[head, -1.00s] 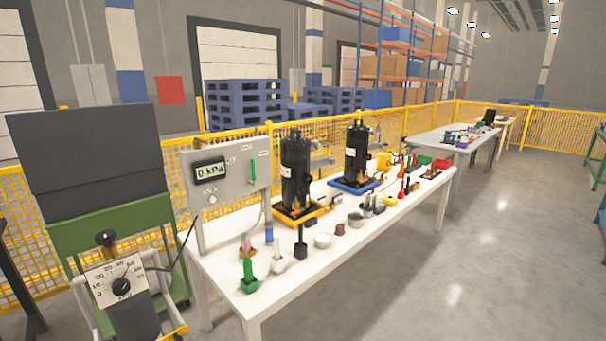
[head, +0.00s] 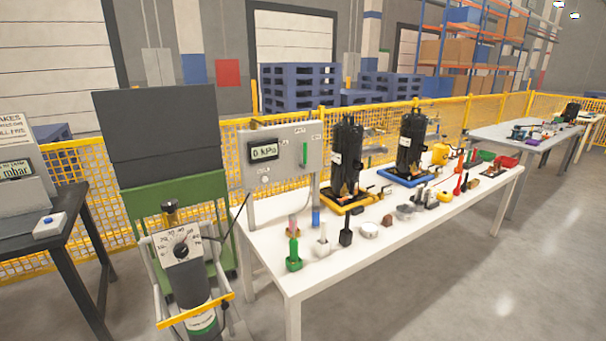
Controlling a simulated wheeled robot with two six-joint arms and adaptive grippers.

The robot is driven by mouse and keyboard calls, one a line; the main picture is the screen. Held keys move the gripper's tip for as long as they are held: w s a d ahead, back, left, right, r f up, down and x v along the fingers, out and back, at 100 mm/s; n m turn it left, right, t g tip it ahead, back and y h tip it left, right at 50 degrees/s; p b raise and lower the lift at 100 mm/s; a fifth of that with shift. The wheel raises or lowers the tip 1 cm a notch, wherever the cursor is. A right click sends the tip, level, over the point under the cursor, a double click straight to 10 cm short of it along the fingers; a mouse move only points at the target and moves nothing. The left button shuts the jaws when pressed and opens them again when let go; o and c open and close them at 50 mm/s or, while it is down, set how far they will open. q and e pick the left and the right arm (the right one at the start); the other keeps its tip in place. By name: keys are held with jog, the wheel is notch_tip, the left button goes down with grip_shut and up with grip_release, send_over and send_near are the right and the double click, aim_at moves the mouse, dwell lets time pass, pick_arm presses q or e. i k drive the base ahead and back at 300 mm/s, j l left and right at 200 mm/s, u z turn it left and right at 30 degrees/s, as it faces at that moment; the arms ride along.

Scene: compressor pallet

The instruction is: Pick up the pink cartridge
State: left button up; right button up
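A small upright pink piece (head: 293,226), which looks like the pink cartridge, stands near the left end of the white table (head: 345,278). It is just behind a green-handled tool (head: 293,256) and to the left of a blue cylinder (head: 316,217). Its lower part is hard to make out at this size. Neither of my grippers shows in the head view.
A grey gauge panel (head: 284,143) reading 0 kPa stands behind it. Two black compressors (head: 347,150) (head: 411,142) stand further right among several small tools. A gas bottle trolley (head: 193,285) with a dial stands left of the table. The floor at right is clear.

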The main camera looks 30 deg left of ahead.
aim_at(290, 217)
jog(key=i+j, duration=0.1)
jog(key=i, duration=0.6)
jog(key=i+j, duration=0.1)
jog(key=i, duration=0.55)
jog(key=u, duration=2.1)
